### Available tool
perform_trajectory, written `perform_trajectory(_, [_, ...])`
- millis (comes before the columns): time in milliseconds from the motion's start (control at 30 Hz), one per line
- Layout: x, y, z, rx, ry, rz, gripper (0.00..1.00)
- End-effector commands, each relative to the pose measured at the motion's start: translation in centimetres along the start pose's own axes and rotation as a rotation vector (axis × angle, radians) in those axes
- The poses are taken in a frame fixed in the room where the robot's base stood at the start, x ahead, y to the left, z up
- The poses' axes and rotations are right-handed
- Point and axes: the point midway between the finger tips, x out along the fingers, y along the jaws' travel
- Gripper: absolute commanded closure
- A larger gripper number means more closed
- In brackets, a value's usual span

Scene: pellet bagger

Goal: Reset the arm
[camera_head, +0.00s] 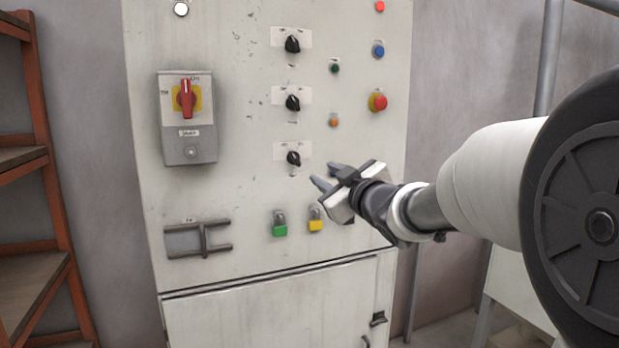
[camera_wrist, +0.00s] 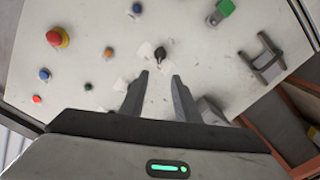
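My gripper (camera_head: 325,176) is in front of the lower right part of a pale control panel (camera_head: 235,210), in the head view. In the wrist view my gripper (camera_wrist: 160,76) is open, its two fingers apart with nothing between them. A black selector knob (camera_wrist: 159,53) shows just beyond the fingertips. I see no contact with the panel, but the exact gap is hard to tell. My arm reaches in from the right in the head view. The gripper hides a small part of the panel behind it.
The panel carries three black knobs, one of them at the top (camera_head: 292,44), a red rotary switch (camera_head: 186,98), a red emergency button (camera_head: 379,102), green (camera_head: 280,230) and yellow (camera_head: 316,224) padlocks and a bracket (camera_head: 198,240). Orange shelving (camera_head: 50,170) stands at left.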

Motion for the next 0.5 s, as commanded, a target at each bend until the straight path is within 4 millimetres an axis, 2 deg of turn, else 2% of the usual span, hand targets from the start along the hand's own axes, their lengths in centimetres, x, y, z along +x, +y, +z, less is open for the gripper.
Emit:
perform_trajectory(367, [-0.2,0.1,0.0,0.002,-0.008,0.005,0.71])
perform_trajectory(467, [-1.6,0.7,0.5,0.024,-0.073,0.041,0.71])
perform_trajectory(500, [-2.8,1.0,1.0,0.043,-0.123,0.065,0.71])
